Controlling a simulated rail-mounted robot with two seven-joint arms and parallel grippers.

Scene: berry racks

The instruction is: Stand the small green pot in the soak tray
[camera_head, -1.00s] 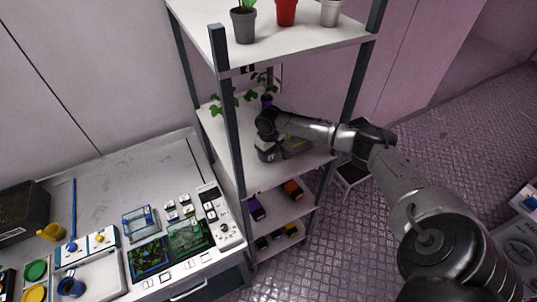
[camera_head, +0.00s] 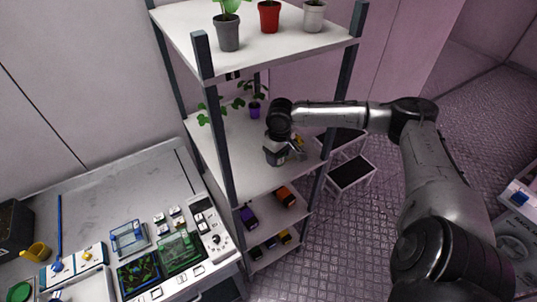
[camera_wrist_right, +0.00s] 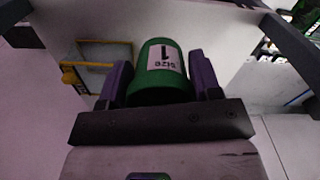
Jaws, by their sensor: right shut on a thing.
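The small green pot (camera_wrist_right: 160,93), with a white "SIZE 1" label, sits between the purple fingers of my right gripper (camera_wrist_right: 160,76) in the right wrist view. The gripper is shut on it. In the head view my right gripper (camera_head: 275,156) is over the rack's middle shelf, and the pot is hidden there. A shallow, tray-like thing with a yellow edge and knob (camera_wrist_right: 97,64) lies left of the pot in the wrist view, apart from it. It may be the soak tray. In the head view only a yellow bit (camera_head: 299,143) shows beside the gripper. My left gripper is not in view.
The rack's dark front post (camera_head: 216,135) stands left of my gripper. Potted plants, including a purple pot (camera_head: 255,111), stand at the shelf's back. The top shelf (camera_head: 280,45) holds several pots above. A cluttered bench (camera_head: 115,190) stands at left; small items lie below.

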